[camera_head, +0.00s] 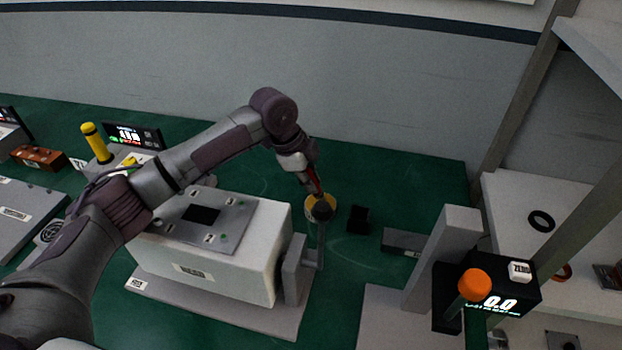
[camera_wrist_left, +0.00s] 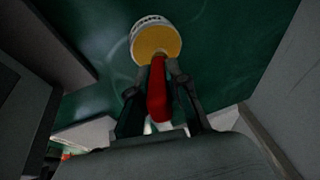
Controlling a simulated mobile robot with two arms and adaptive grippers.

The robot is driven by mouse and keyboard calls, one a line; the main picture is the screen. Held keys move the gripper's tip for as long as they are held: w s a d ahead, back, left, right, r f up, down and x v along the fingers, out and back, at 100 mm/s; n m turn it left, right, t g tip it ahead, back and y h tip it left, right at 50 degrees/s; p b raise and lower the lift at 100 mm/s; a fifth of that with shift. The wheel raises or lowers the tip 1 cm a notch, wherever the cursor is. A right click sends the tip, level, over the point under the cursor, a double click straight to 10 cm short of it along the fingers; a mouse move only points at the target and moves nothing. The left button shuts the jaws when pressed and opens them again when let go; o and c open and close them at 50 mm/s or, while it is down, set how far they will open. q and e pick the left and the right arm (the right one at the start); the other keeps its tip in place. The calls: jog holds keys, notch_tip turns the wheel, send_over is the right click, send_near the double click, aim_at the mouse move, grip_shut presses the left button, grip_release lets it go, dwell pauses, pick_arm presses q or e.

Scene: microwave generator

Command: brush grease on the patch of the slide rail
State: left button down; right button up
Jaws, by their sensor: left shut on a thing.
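My left gripper (camera_head: 319,203) is shut on a red-handled brush (camera_wrist_left: 158,92), seen between its fingers in the left wrist view (camera_wrist_left: 155,78). A round pot with a yellow-orange top (camera_wrist_left: 156,41) and a white labelled side lies just beyond the brush. In the head view this pot (camera_head: 333,207) is partly hidden behind the gripper. The brush's far end meets the pot's yellow area in the wrist picture; I cannot tell whether it touches or dips in. I cannot surely pick out the slide rail or its patch. My right gripper is not in view.
A white block with a grey top plate (camera_head: 238,222) stands left of the gripper, beside a grey upright (camera_head: 294,268). A small black block (camera_head: 358,220) and a grey bar (camera_head: 403,241) lie to the right. An orange knob (camera_head: 474,284) stands near a display. Green table is bare behind the pot.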

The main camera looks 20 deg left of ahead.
pick_arm(q)
jog(key=shift+f, duration=0.35)
dwell(0.4)
jog(key=shift+s+f+p, duration=0.15)
jog(key=shift+p, duration=0.3)
dwell(1.8)
notch_tip(320, 180, up, 7)
jog(key=p, duration=0.7)
jog(key=shift+p, duration=0.35)
dwell(0.5)
